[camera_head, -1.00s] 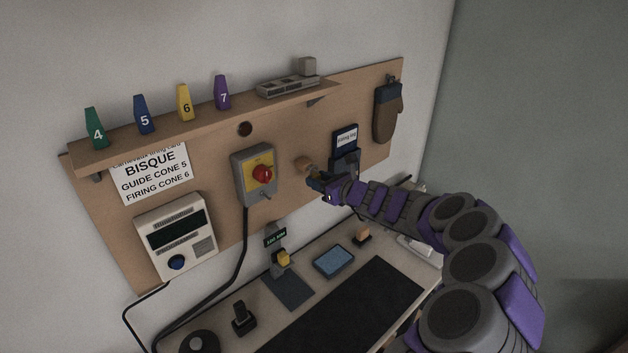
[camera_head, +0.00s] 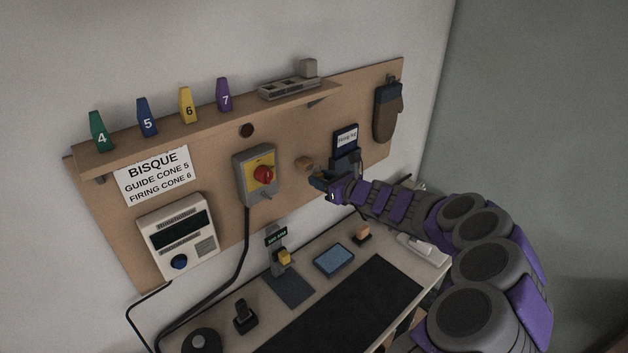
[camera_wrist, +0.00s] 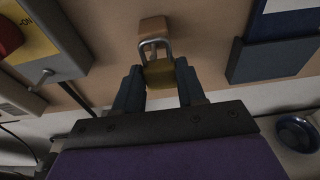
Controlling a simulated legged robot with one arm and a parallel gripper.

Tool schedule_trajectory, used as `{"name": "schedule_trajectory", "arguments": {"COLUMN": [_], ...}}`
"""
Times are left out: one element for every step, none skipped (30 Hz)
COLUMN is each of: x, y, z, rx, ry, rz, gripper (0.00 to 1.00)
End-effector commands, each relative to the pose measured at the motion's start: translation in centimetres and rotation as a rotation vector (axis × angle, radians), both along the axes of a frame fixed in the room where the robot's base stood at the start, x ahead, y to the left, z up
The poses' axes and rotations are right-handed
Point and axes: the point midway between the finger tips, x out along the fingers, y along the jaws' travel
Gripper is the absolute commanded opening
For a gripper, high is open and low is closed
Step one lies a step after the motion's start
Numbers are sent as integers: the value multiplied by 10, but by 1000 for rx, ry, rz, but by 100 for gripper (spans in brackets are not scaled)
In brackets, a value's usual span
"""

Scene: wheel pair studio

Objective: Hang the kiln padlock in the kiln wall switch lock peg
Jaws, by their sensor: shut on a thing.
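The kiln padlock (camera_wrist: 160,73) has a brass body and a grey metal shackle. My gripper (camera_wrist: 162,85) is shut on its body, with one finger on each side, and the shackle points up and away. The shackle overlaps a small wooden block (camera_wrist: 153,27) on the board; I cannot tell whether they touch. In the head view my gripper (camera_head: 318,182) is just below this block (camera_head: 304,163), and the padlock is hard to make out. The kiln wall switch (camera_head: 256,175), grey and yellow with a red knob, is left of my gripper. A thin metal peg (camera_wrist: 46,76) sticks out at its lower edge.
A dark blue holder with a white card (camera_head: 346,138) is close right of my gripper. A brown mitt (camera_head: 388,112) hangs farther right. A shelf (camera_head: 205,118) with numbered cones runs above. A bench with a black mat (camera_head: 350,305) and a blue pad (camera_head: 333,260) lies below.

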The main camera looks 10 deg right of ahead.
Motion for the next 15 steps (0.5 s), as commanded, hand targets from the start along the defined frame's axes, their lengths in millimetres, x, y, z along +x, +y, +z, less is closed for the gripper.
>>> {"name": "schedule_trajectory", "arguments": {"x": [-1,-2,-3,-4,-4,-5,-6,-7,-7,-8,-9,-9,-10,-11,-12], "y": [-1,-1,-2,-2,-3,-4,-4,-4,-5,-5,-6,-6,-7,-7,-8], "z": [0,0,0,0,0,1,1,1,1,1,1,1,1,1,2], "rx": [1,0,1,1,1,1,1,0,0,0,0,0,-1,-1,-1], "ry": [-1,0,-1,-1,-1,-1,-1,-1,-1,-1,-1,-2,-3,-3,-3], "rz": [0,0,0,0,0,0,0,0,0,0,0,0,0,0,0], "gripper": [3,3,3,3,3,3,3,3,3,3,3,3,3,3,3]}}
